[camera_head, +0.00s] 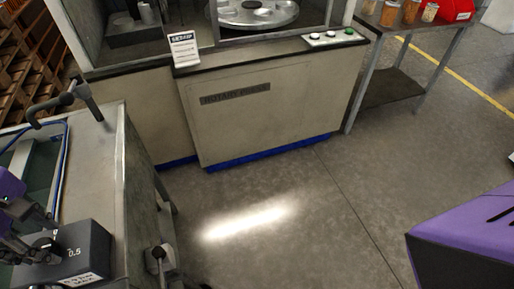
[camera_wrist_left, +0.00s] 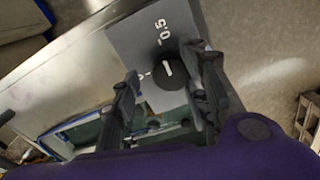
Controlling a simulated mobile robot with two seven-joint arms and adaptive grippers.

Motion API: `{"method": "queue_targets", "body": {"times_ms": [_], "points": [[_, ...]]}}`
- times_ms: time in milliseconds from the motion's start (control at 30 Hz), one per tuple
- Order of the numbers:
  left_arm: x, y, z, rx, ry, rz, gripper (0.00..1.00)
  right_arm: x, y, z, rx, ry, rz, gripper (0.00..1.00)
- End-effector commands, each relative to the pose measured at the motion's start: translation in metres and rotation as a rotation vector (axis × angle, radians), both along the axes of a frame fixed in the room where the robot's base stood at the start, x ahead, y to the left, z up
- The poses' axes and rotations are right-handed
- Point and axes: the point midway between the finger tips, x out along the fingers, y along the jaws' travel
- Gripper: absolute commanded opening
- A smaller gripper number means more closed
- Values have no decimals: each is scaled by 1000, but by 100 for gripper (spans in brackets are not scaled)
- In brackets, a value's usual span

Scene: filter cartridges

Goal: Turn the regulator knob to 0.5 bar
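The regulator is a dark grey box (camera_head: 90,244) at the lower left of the head view, on a metal-topped cabinet; its top shows "0.5". In the left wrist view, the grey plate (camera_wrist_left: 138,38) carries a round black knob (camera_wrist_left: 168,72) with a white pointer line. The "0.5" mark is above the knob in that picture, and another mark, partly covered, is at its left. The pointer runs roughly up and down, slightly tilted. My left gripper (camera_wrist_left: 162,68) is open, its fingers on either side of the knob; contact on the right side is unclear. My right gripper is out of view.
The cabinet (camera_head: 108,135) has a bar handle (camera_head: 62,100) and blue hose near the gripper. A beige machine (camera_head: 270,110) stands beyond, with a "SETUP" card (camera_head: 184,50) and a button panel (camera_head: 333,38). A side table (camera_head: 393,86) holds jars and a red bin (camera_head: 455,10). Floor between is clear.

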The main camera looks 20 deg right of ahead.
Motion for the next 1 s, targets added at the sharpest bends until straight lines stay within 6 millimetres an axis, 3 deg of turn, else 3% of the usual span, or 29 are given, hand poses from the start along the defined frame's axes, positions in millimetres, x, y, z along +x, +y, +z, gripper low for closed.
{"method": "queue_targets", "body": {"times_ms": [200, 300, 367, 467, 800, 1000], "points": [[-2, 0, -2, 1, 8, 0, 41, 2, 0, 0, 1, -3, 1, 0], [-3, 0, -1, 2, 9, 0, 41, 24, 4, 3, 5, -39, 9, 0], [-2, 0, 3, 2, 9, 0, 41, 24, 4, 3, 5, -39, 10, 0], [-2, 0, 15, 2, 6, -1, 41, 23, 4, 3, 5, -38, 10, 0], [-1, 0, 87, 1, 3, -1, 41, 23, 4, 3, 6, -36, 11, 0], [-2, 0, 112, 1, 5, 0, 41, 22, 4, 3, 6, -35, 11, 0]]}}
